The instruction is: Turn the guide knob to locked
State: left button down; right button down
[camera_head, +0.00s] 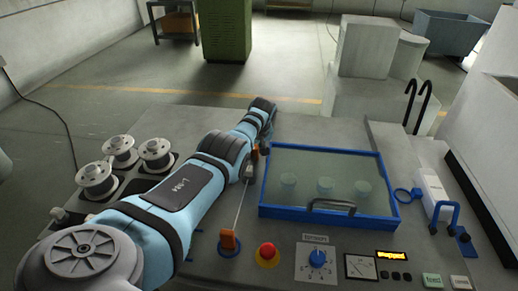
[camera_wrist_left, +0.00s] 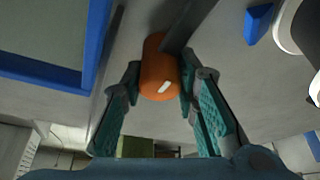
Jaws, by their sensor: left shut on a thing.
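The guide knob (camera_wrist_left: 160,72) is orange with a short white mark, and it sits beside the blue-framed lid in the left wrist view. A dark grey bar runs up from it. My left gripper (camera_wrist_left: 158,88) is shut on the knob, with one teal-padded finger on each side. In the head view my left arm reaches over the panel to the far side, and the left gripper (camera_head: 256,157) is mostly hidden behind its own links. Only small orange bits of the knob (camera_head: 264,148) show there. I cannot read any locked marking. My right gripper is not in view.
The blue-framed lid (camera_head: 271,165) is right of the knob. A thin wire runs to an orange piece (camera_head: 229,241) at the front, near a red button (camera_head: 267,254) and a blue dial (camera_head: 317,258). Spools (camera_head: 96,178) stand left. A clamp (camera_head: 444,215) is at right.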

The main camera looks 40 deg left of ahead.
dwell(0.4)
pick_arm(q)
jog(key=c, duration=1.2)
grip_release()
jog(key=shift+c, duration=0.2)
jog(key=shift+r, duration=0.15)
jog(key=shift+d+r, duration=0.1)
jog(key=shift+r, duration=0.15)
jog(key=v, duration=1.1)
jog(key=shift+d, duration=0.15)
jog(key=shift+r, duration=0.1)
